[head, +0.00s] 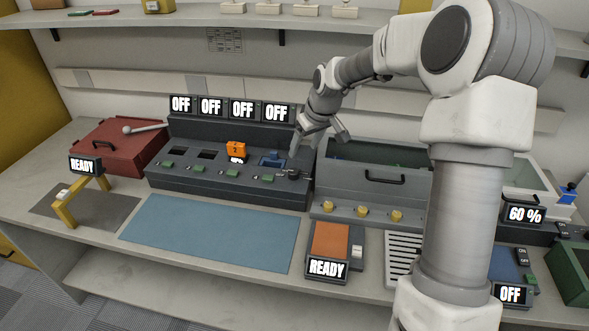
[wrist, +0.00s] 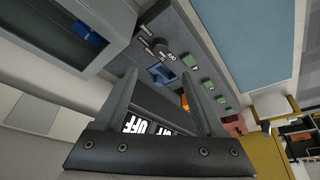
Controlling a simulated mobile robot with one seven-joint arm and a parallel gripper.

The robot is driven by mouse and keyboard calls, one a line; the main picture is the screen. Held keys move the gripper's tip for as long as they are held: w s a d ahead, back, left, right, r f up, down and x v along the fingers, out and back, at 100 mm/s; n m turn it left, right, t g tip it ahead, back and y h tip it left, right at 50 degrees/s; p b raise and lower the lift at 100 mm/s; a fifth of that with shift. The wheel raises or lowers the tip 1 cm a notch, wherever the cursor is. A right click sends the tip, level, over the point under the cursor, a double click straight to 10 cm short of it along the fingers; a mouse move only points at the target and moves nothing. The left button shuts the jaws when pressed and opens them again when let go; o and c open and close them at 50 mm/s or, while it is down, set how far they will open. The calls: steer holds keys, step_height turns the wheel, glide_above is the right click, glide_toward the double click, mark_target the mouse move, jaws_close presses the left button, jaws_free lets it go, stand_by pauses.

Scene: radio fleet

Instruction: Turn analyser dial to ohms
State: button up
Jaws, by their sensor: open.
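A dark round dial (wrist: 161,47) with small white labels around it sits at the end of the grey console (wrist: 205,50) in the wrist view. One label seems to read OFF; the others are too small to read, so I cannot tell which it points to. In the head view the dial (head: 293,173) is at the console's front right corner. My gripper (wrist: 160,74) is open and empty, its two fingers apart and pointing toward the console. In the head view it hangs above and behind the dial, apart from it.
Several displays on the console (head: 180,182) read OFF. An orange block (head: 237,150) marked 2 and a blue piece (head: 271,159) sit in its bays. A grey lidded box (head: 372,178) stands close on the right. A blue mat (head: 210,232) in front is clear.

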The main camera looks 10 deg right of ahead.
mark_target(294, 171)
steer(key=x, duration=1.2)
steer(key=shift+w+f, duration=0.15)
steer(key=shift+f, duration=0.05)
jaws_close()
